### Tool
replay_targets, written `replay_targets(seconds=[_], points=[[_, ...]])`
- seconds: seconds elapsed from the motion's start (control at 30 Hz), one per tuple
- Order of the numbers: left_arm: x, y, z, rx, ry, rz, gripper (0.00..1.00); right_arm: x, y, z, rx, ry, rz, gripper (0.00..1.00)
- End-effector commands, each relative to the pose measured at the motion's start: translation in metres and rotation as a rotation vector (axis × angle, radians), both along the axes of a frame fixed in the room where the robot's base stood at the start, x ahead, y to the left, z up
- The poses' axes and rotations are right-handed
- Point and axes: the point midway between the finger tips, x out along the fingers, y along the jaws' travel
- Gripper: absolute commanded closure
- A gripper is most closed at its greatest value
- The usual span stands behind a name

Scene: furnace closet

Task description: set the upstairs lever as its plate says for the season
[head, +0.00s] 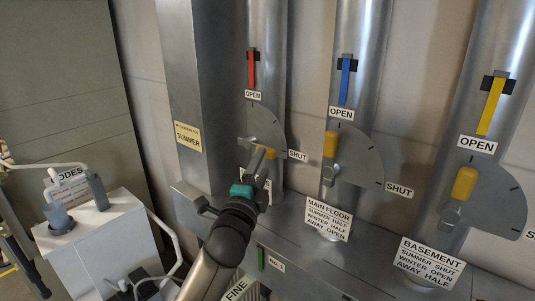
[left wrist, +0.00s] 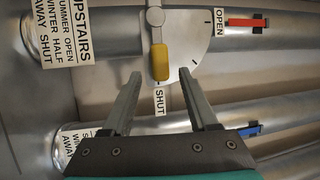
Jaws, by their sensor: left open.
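The upstairs lever has a yellow handle (left wrist: 160,62) on a grey pivot arm and points at the SHUT label (left wrist: 159,101). Its OPEN label (left wrist: 219,23) is at the other end of the quarter dial. The upstairs plate (left wrist: 66,30) reads summer open, winter half, away shut. A yellow card (head: 187,137) on the furnace cabinet reads SUMMER. My left gripper (head: 259,168) is open in front of the handle; in the left wrist view its fingertips (left wrist: 160,74) lie on either side of the handle's end, with gaps. In the head view it partly hides lever and plate. My right gripper is not in view.
The main floor lever (head: 330,145) and basement lever (head: 464,184) stand to the right, both pointing up toward OPEN. Their plates (head: 329,218) (head: 431,262) hang below. A metal ledge runs below the ducts.

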Motion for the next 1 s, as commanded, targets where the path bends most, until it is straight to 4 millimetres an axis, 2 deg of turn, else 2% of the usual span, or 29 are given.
replay_targets(seconds=[0.2,0.4,0.87,1.0], points=[[0.03,-0.007,0.006,-0.002,-0.001,0.0,0.41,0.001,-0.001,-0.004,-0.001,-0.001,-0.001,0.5],[0.047,-0.011,0.008,-0.001,0.0,0.0,0.41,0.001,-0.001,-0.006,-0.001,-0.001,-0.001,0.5],[0.054,-0.013,0.01,-0.001,0.0,0.0,0.41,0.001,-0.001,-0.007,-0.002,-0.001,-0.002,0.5],[0.054,-0.013,0.01,-0.001,0.0,0.0,0.54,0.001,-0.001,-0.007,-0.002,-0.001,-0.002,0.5]])
